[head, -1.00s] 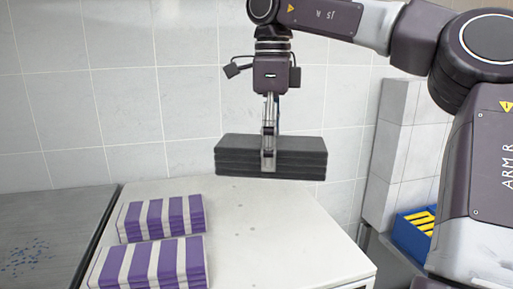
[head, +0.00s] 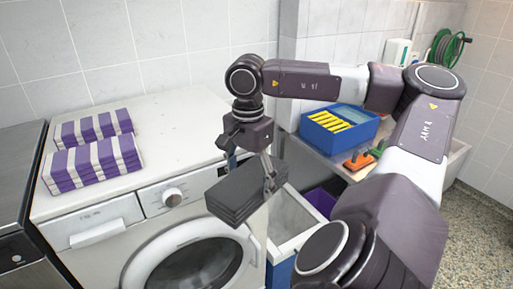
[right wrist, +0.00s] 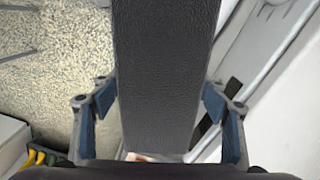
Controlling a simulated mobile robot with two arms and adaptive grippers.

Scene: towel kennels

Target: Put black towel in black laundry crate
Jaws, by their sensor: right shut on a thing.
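The black towel (head: 236,196) is a folded dark stack, held tilted in the air in front of the washing machine. My right gripper (head: 268,178) is shut on it at its right part. In the right wrist view the towel (right wrist: 165,70) runs between the two fingers of the gripper (right wrist: 160,105). I cannot make out a black laundry crate in either view; the arm and towel hide part of the floor area right of the machine. My left gripper is not in view.
Two purple-and-white striped towel stacks (head: 92,127) (head: 92,165) lie on the washing machine (head: 190,110). A blue bin with a pale inside (head: 292,215) and a purple crate (head: 320,200) stand right of it. A blue crate (head: 340,147) with yellow-striped contents sits on a bench near brushes (head: 362,160).

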